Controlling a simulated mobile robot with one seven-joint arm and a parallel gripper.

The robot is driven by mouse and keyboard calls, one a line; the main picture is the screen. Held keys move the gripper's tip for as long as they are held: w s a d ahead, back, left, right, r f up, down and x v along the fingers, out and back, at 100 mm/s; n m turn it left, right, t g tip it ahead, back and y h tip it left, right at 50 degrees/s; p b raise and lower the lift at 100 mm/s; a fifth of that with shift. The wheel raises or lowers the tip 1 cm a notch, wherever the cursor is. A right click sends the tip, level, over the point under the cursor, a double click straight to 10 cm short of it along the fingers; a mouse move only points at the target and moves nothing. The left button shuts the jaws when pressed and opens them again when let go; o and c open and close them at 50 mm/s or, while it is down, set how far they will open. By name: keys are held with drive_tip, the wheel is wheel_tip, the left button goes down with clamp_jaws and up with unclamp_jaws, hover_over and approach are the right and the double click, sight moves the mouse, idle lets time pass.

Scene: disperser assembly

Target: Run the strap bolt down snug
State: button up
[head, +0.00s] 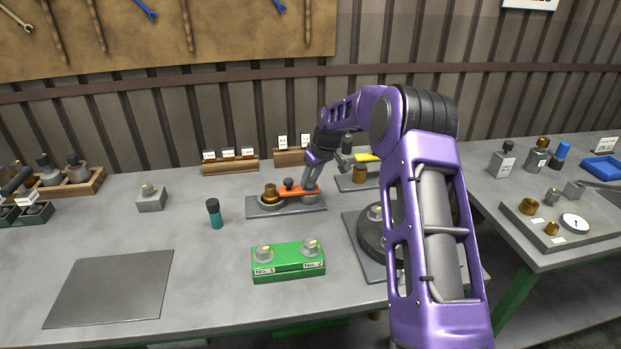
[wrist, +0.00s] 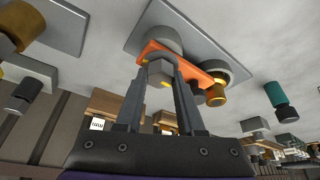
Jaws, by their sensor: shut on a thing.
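The orange strap (head: 301,190) lies across round grey fittings on a grey base plate (head: 262,212) in mid-bench; it also shows in the wrist view (wrist: 196,72). A brass cylinder (head: 269,191) stands at its left end and a small dark knob (head: 288,183) near its middle. My gripper (head: 311,187) is at the strap's right end. In the wrist view my gripper (wrist: 162,72) is shut on the grey strap bolt (wrist: 158,74), which has a yellow mark. The fingers hide part of the bolt, and I cannot tell whether its head touches the strap.
A green block (head: 288,262) marked No.1 and No.2 with two grey pieces stands in front. A teal bottle (head: 215,215) with a dark cap stands to the left. A dark round part (head: 370,240) sits close right, partly behind my arm. A flat grey mat (head: 110,288) is empty.

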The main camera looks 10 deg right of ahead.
clamp_jaws()
drive_tip(key=m, duration=0.2)
drive_tip(key=m+h+b, duration=0.1)
drive_tip(key=m, duration=0.1)
drive_tip(key=shift+a+t+h, duration=0.15)
drive_tip(key=shift+t+h, duration=0.15)
drive_tip(key=shift+t, duration=0.1)
drive_tip(key=m+h, duration=0.1)
drive_tip(key=m, duration=0.2)
drive_tip(key=m+h, duration=0.1)
drive_tip(key=m, duration=0.2)
drive_tip(key=shift+a+b, duration=0.1)
drive_tip(key=shift+b, duration=0.2)
drive_tip(key=m+h, duration=0.1)
drive_tip(key=m, duration=0.1)
drive_tip(key=m+g+h+p, duration=0.1)
drive_tip(key=m, duration=0.2)
drive_tip(key=shift+w+a+r, duration=0.1)
drive_tip(key=m+g, duration=0.1)
drive_tip(key=m, duration=0.1)
drive_tip(key=m+g+p, duration=0.1)
drive_tip(key=m, duration=0.1)
drive_tip(key=shift+m+h, duration=0.3)
drive_tip(key=shift+p, duration=0.3)
